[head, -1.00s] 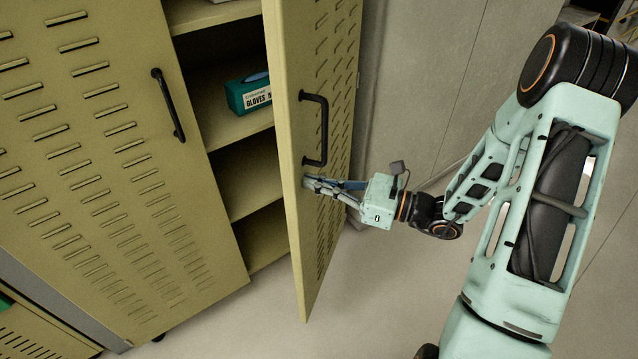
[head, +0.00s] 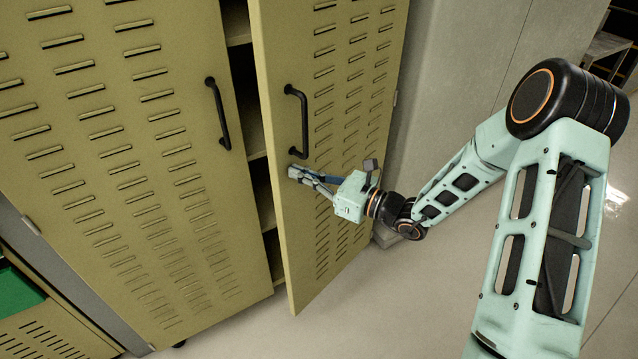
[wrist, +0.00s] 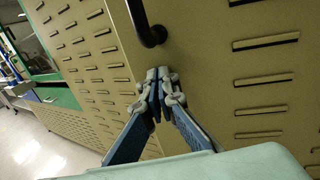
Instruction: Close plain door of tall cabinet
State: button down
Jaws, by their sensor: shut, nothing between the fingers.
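The tall cabinet has two tan louvred doors. Its left door (head: 110,190) is shut. Its right door (head: 335,130), also louvred and with a black bar handle (head: 297,118), stands partly open, leaving a narrow dark gap (head: 250,110) to the shelves. My gripper (head: 296,174) is shut and empty at the outer face of the right door, just below the handle, touching or very near it. In the wrist view, the closed fingertips (wrist: 160,82) are in front of the door panel (wrist: 210,60), below the handle's end (wrist: 152,36).
The left door's black handle (head: 218,112) is across the gap. A grey wall panel (head: 465,80) stands to the right of the cabinet. A lower cabinet with a green top (head: 18,305) is at the lower left. The floor (head: 400,300) in front is clear.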

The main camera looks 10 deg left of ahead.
jog(key=w+a+b, duration=0.1)
jog(key=w+a, duration=0.7)
jog(key=a, duration=0.2)
jog(key=shift+w+r+b, duration=0.3)
jog(key=shift+w, duration=0.05)
jog(key=shift+a, duration=0.15)
